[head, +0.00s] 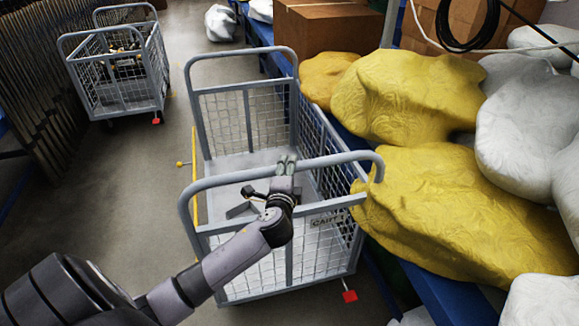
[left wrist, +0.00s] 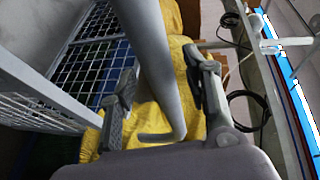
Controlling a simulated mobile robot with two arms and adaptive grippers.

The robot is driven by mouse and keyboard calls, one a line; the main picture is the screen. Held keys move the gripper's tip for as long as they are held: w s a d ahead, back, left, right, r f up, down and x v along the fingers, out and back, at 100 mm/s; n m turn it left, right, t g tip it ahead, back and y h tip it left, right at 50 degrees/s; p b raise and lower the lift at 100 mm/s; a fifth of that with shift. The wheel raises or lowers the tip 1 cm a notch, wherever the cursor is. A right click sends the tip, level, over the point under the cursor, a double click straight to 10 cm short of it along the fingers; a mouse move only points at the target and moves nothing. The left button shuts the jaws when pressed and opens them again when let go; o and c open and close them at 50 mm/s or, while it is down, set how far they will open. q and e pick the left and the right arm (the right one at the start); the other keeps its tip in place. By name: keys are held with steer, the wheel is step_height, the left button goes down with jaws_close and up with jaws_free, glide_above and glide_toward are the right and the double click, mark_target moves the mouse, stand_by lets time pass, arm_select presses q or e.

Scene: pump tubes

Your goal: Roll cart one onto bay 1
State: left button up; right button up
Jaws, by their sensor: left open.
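A grey mesh-sided cart (head: 250,270) stands right in front of me, with a tall bar handle (head: 345,157) on its near end. A second similar cart (head: 115,85) stands farther back at the left. I cannot tell from any label which is cart one. My left gripper (head: 286,164) is at the near cart's top handle bar. In the left wrist view the grey bar (left wrist: 155,65) passes between the two fingers (left wrist: 165,88) of the gripper, which are apart and open. My right gripper is not in view. No label for bay 1 is readable.
Large yellow sacks (head: 440,210) and white sacks (head: 525,125) lie on a blue structure close along the near cart's right side. A yellow strip (head: 194,180) runs along its left. Grey floor (head: 110,210) is open to the left. Dark slatted panels (head: 35,90) stand far left.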

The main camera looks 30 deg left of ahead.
arm_select(q)
steer(key=shift+x, duration=1)
steer(key=shift+c, duration=0.5)
steer(key=shift+s, duration=0.1)
jaws_close()
